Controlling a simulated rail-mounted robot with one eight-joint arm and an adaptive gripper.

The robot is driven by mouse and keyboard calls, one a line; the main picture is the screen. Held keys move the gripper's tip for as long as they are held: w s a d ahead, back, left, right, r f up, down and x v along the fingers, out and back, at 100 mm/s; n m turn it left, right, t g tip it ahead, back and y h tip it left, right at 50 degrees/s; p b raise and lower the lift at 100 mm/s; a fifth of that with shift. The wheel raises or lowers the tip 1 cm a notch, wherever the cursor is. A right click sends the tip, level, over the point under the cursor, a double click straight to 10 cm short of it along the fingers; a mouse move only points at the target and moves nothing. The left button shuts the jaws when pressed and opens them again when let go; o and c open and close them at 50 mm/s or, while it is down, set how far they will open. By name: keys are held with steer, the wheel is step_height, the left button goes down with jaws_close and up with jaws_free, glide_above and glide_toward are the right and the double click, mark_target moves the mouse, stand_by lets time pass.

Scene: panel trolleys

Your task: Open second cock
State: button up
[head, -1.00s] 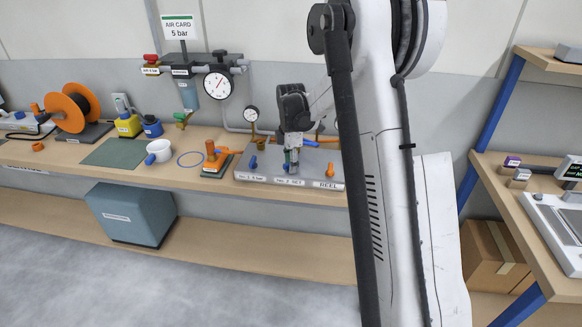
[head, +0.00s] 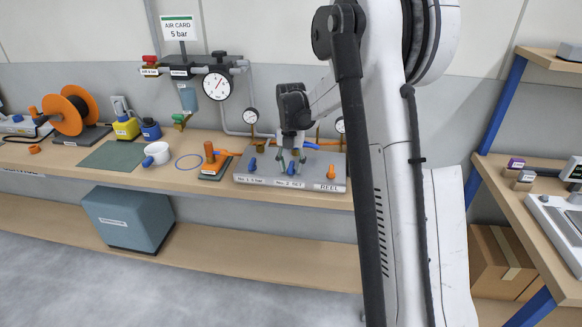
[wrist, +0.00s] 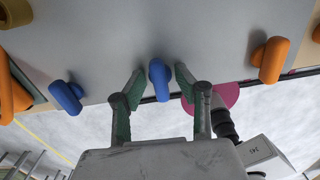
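A grey panel (head: 268,181) on the bench carries three cocks in a row. The second cock (wrist: 158,78) has a blue handle and stands in the middle, above the label "No. 2 NET". The first cock (head: 252,164), also blue, is on its left, and the orange REEL cock (head: 331,172) is on its right. My gripper (wrist: 157,84) is open, with its green-padded fingers on either side of the second cock's handle. A gap shows on both sides in the wrist view.
A pressure gauge (head: 217,87) and small gauges stand behind the panel. An orange-handled tool (head: 212,158) and white cup (head: 157,153) are to the left. In the wrist view, a pink disc (wrist: 226,95) lies near the right finger.

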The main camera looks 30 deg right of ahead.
mark_target(291, 165)
step_height(291, 165, up, 7)
steer(key=p, duration=0.3)
stand_by(0.4)
steer(key=s+a+r+m+t, duration=0.3)
steer(key=s+a+r+m, duration=0.85)
steer(key=s+m, duration=0.2)
steer(key=s+a+m+t, duration=0.2)
steer(key=s+a+m, duration=0.1)
steer(key=s+m, duration=0.4)
steer(key=s+a+f+m+t, duration=0.1)
steer(key=s+a+m+t, duration=0.1)
steer(key=s+a+m, duration=0.2)
steer(key=shift+s+f+m, duration=0.3)
steer(key=shift+s+m, duration=1.45)
steer(key=shift+s, duration=2.3)
